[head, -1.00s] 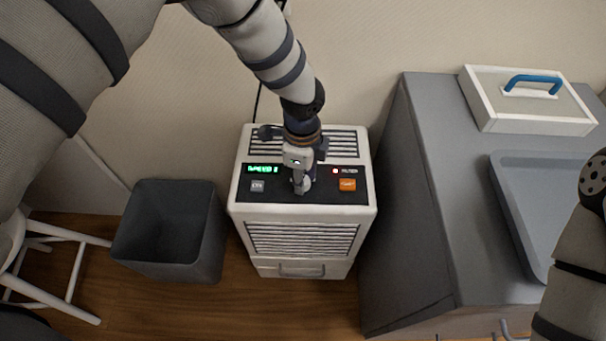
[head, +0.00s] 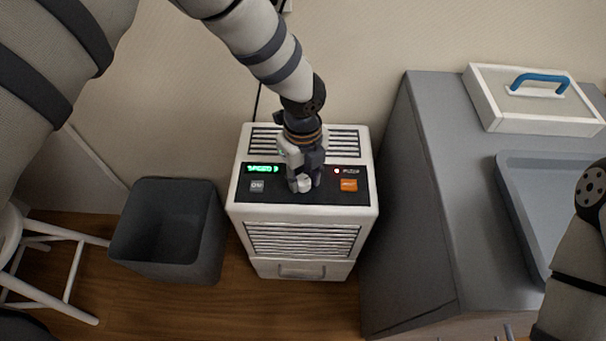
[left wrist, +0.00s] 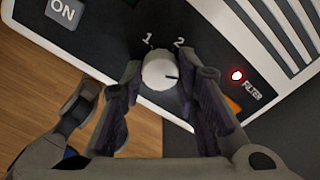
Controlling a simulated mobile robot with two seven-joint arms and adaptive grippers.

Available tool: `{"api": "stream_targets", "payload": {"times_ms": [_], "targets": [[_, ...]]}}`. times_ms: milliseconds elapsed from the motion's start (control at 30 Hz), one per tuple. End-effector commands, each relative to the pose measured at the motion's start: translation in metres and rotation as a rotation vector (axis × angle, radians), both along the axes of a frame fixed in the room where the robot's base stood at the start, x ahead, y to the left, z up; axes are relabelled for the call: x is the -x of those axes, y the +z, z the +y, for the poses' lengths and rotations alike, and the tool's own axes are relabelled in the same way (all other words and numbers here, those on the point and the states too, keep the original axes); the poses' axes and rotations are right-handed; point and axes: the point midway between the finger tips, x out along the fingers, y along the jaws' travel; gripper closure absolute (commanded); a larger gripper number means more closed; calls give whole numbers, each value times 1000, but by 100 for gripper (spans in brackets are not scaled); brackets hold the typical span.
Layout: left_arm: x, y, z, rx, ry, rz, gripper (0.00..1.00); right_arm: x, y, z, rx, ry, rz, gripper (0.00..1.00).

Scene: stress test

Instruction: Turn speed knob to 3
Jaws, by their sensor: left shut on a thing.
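A white floor unit (head: 302,240) has a black top panel (head: 327,196) with a small white speed knob (head: 304,184). The knob also shows in the left wrist view (left wrist: 157,72), where its dark pointer line points right, past the printed 2. The marks 1 and 2 show above the knob; no 3 is visible, and the fingers cover part of the panel. My left gripper (head: 304,182) points down at the panel, its dark fingers shut on opposite sides of the knob. A green display (head: 263,168) is lit; its number is too small to read surely.
A grey ON button (head: 257,186), an orange button (head: 348,185) and a red filter light (head: 337,171) flank the knob. A dark bin (head: 168,270) stands left. A grey cabinet (head: 430,200) with a tray (head: 520,215) and white box (head: 545,125) stands close right.

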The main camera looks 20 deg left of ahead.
Motion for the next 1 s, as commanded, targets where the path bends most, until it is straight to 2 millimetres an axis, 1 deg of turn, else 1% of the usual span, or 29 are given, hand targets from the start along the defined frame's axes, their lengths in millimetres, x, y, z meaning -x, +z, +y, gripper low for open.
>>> {"api": "stream_targets", "payload": {"times_ms": [500,533,567,600,633,900,967,1000], "targets": [[0,0,1,-1,-19,0,99,0,0,0,0,0,1,100],[0,0,1,-1,-18,0,69,0,0,0,0,0,1,100],[0,0,1,-1,-18,-1,63,0,0,0,0,0,1,100],[0,0,1,-1,-18,-1,53,0,0,0,0,0,1,100],[0,0,1,-1,-18,-1,51,0,0,0,0,0,1,100],[0,1,0,0,-17,0,51,0,0,0,0,0,1,100],[-1,6,0,0,-17,-1,51,0,0,0,0,0,1,100],[-1,12,1,0,-16,-2,51,0,0,0,0,0,1,100]]}}
